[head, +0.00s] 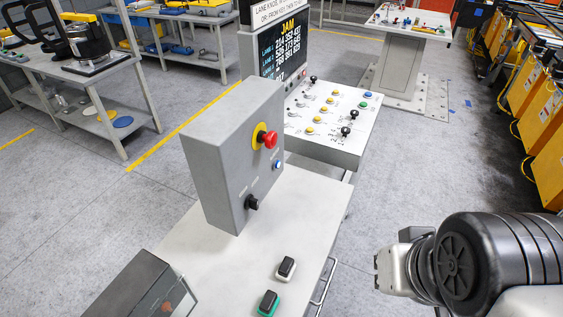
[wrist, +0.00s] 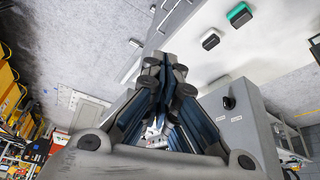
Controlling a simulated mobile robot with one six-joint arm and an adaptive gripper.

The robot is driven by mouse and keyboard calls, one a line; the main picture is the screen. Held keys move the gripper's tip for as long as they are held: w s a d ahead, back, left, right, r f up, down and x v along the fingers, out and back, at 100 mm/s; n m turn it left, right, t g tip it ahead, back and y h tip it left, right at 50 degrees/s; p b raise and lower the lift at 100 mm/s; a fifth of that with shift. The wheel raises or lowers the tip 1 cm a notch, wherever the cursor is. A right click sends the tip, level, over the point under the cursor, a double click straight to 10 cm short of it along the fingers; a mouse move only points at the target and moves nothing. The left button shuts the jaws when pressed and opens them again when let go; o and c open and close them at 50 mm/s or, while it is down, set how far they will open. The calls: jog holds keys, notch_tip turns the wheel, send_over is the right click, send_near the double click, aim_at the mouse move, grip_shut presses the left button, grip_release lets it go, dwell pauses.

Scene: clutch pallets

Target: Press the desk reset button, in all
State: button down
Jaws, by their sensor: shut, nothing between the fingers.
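A grey control box (head: 222,140) stands on the light desk (head: 300,215). Its face carries a red mushroom button on a yellow ring (head: 267,138), a small blue button (head: 278,165) and a black knob (head: 251,203). The labels are too small to read, so I cannot tell which control is marked reset. In the wrist view the black knob (wrist: 229,102) shows on the box beside my gripper; the blue button is not visible there. My gripper (head: 381,268) is to the right of the desk, apart from the box. Its fingers (wrist: 165,75) are shut and empty in the wrist view.
A black rocker (head: 286,267) and a green-based one (head: 268,302) sit on the desk, with a rail (head: 325,283) along its right edge. Behind stands a sloped panel of knobs and buttons (head: 330,120) with a JAM display (head: 282,52). Floor right of the desk is open.

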aim_at(277, 164)
jog(key=w+d+f+m+t, duration=0.1)
jog(key=w+f+m+t, duration=0.1)
jog(key=w, duration=0.8)
jog(key=w+d+f+m+t, duration=0.1)
jog(key=w+f+t, duration=0.1)
jog(key=w, duration=0.9)
jog(key=w+a+f+m+t+y, duration=0.3)
jog(key=w+a+f+t+y, duration=0.2)
jog(key=w+a+f, duration=0.3)
jog(key=w+f+y, duration=0.1)
jog(key=w, duration=0.2)
jog(key=shift+a+m, duration=0.25)
jog(key=shift+m, duration=0.15)
jog(key=shift+w+a, duration=0.1)
jog(key=shift+w, duration=0.05)
jog(key=w+a, duration=0.3)
jog(key=a, duration=0.5)
jog(key=shift+w, duration=0.15)
jog(key=shift+a+f, duration=0.1)
